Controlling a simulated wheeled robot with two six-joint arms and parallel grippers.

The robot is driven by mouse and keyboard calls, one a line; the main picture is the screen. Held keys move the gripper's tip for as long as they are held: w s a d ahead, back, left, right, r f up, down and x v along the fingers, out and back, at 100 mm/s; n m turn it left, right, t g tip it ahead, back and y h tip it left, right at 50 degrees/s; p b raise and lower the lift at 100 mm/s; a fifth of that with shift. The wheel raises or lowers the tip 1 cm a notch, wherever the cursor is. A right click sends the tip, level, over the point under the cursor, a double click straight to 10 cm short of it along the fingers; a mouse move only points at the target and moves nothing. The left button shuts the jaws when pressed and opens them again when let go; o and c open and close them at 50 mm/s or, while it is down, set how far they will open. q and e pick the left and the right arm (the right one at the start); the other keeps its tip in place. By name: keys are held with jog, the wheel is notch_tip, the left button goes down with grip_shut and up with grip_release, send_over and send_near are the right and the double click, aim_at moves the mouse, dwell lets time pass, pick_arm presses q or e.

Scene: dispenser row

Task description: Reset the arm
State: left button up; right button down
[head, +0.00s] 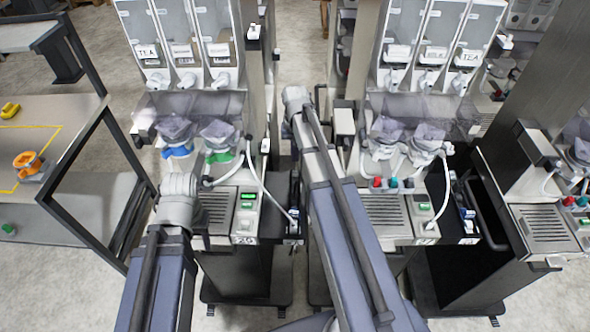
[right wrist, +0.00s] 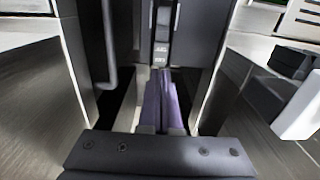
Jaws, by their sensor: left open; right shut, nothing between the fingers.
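My left arm (head: 158,270) rises from the lower left in the head view to a grey joint in front of the left dispenser station (head: 222,215). Its gripper is hidden from view. My right arm (head: 345,220) reaches up between the left station and the middle station (head: 385,215), its grey joint at the top. The right gripper cannot be made out in the head view. In the right wrist view, my right gripper (right wrist: 165,75) has its purple-grey fingers together and holds nothing. It points toward a dark narrow recess between panels.
Dispensers with tea labels (head: 150,52) stand above both stations. Clear cups sit in a blue holder (head: 177,151) and a green holder (head: 220,157). A table (head: 75,110) with an orange-and-grey item (head: 28,162) stands left. Another station (head: 540,225) stands right. Floor shows between them.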

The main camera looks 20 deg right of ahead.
jog(key=shift+r+p, duration=0.6)
jog(key=shift+r, duration=0.35)
jog(key=s+a+f+n+b, duration=0.1)
jog(key=s+a+n, duration=0.2)
jog(key=s+a, duration=0.3)
jog(key=s+a+f+n+b, duration=0.1)
jog(key=s+a+n, duration=0.2)
jog(key=s+a, duration=0.3)
jog(key=s+a+f+n+h+b, duration=0.1)
jog(key=s+a+f+n+b, duration=0.1)
jog(key=s+a, duration=0.4)
jog(key=shift+s+a+n, duration=0.1)
jog(key=shift+a+n, duration=0.4)
jog(key=shift+a, duration=2.3)
